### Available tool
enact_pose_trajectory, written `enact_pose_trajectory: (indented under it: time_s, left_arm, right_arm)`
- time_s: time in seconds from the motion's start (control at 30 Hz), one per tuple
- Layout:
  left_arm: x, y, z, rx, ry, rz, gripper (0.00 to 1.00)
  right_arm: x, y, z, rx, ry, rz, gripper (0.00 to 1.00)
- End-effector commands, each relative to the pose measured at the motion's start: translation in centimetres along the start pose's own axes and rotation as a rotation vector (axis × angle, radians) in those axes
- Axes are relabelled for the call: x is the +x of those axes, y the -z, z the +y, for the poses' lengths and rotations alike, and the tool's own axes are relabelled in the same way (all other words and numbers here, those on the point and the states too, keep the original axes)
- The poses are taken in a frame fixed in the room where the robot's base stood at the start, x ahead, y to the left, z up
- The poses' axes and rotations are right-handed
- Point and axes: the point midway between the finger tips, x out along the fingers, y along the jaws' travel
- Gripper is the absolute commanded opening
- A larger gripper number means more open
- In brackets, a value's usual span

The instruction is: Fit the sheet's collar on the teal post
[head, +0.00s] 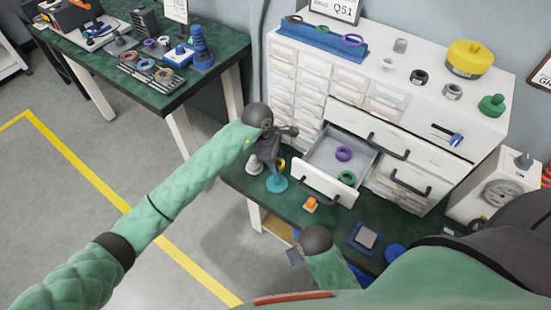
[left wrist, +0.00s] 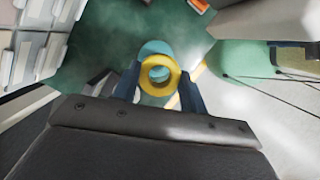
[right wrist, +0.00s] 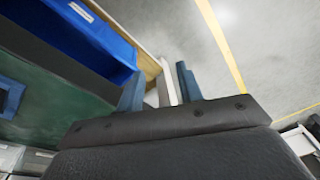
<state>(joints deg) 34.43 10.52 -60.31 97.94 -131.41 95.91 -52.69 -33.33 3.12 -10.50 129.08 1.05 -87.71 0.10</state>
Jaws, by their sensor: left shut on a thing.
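My left gripper (head: 276,160) is shut on a yellow collar (left wrist: 147,84), a ring held between its two blue fingers. In the left wrist view the teal post (left wrist: 156,48) shows behind the ring and partly through its hole. In the head view the post's round teal base (head: 277,185) stands on the green bench, below the gripper. I cannot tell whether the ring is around the post or just above it. A sheet marked Q51 (head: 341,8) stands on top of the cabinet. My right gripper (right wrist: 160,88) is open and empty, low by the bench's front edge.
An open drawer (head: 325,183) beside the post holds a purple ring (head: 344,154) and a green ring (head: 347,177). An orange block (head: 310,205) and a blue-framed pad (head: 366,237) lie on the bench. A blue rack (head: 322,38) with rings stands on the cabinet.

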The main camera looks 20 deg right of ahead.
Motion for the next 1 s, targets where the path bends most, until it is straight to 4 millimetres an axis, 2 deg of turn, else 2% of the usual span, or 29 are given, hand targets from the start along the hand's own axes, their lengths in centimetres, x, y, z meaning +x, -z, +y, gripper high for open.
enact_pose_trajectory:
  time_s: [0.3, 0.87, 1.0]
  left_arm:
    - [0.2, 0.1, 0.1, 0.002, -0.002, 0.000, 0.13]
    - [1.3, 0.4, 0.0, 0.001, -0.001, -0.001, 0.13]
    - [2.3, 0.7, 0.1, 0.002, -0.002, 0.000, 0.13]
  right_arm:
    - [-0.6, -0.1, 0.0, -0.001, 0.000, -0.008, 0.36]
    - [-6.3, -0.6, -0.4, 0.001, 0.008, 0.003, 0.36]
    - [-6.4, -0.8, -0.9, 0.001, 0.022, 0.024, 0.36]
